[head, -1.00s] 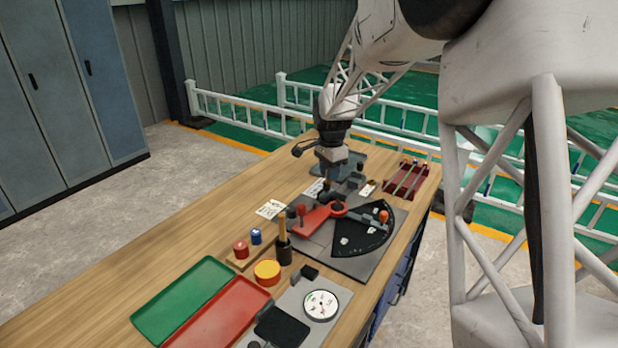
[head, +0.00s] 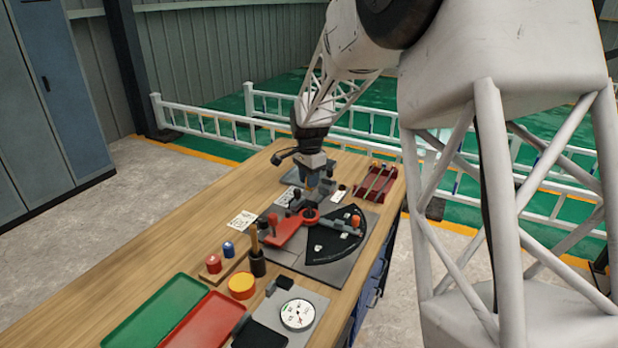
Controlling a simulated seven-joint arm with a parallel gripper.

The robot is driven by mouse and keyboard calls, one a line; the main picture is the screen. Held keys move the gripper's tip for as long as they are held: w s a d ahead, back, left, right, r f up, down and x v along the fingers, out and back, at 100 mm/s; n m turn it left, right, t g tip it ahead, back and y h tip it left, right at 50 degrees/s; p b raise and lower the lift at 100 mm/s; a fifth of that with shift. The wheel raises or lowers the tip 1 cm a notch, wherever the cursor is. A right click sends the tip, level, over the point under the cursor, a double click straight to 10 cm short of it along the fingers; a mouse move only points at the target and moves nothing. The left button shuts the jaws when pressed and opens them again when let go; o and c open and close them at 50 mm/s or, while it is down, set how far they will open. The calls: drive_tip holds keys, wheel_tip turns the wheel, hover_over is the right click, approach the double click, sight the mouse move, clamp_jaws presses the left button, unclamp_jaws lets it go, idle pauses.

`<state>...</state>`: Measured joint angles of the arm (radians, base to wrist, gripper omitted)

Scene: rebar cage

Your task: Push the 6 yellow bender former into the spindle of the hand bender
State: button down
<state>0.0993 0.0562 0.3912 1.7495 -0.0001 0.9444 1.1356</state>
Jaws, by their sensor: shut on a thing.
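The hand bender has a red arm (head: 286,234) ending in a red ring (head: 311,214) at its spindle, beside a black fan-shaped plate (head: 335,243). My gripper (head: 312,192) points down just above the ring. It is shut on a small piece with a yellow-orange patch showing between the fingers, which I take for the yellow bender former (head: 311,181). The fingers hide most of it. A dark part shows below the fingers at the ring; I cannot tell whether the former touches the spindle.
A wooden stand holds a red former (head: 213,263) and a blue former (head: 229,248). A mallet (head: 256,255), a yellow round tub (head: 241,285), a green tray (head: 155,312) and a red tray (head: 203,322) stand nearer. A red rack (head: 376,181) stands at the back right.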

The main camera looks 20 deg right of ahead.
drive_tip(key=shift+f, duration=2.65)
drive_tip(key=shift+f, duration=2.05)
idle(0.4)
drive_tip(key=c, duration=0.9)
unclamp_jaws()
drive_tip(key=shift+o, duration=0.2)
drive_tip(key=shift+r, duration=3.95)
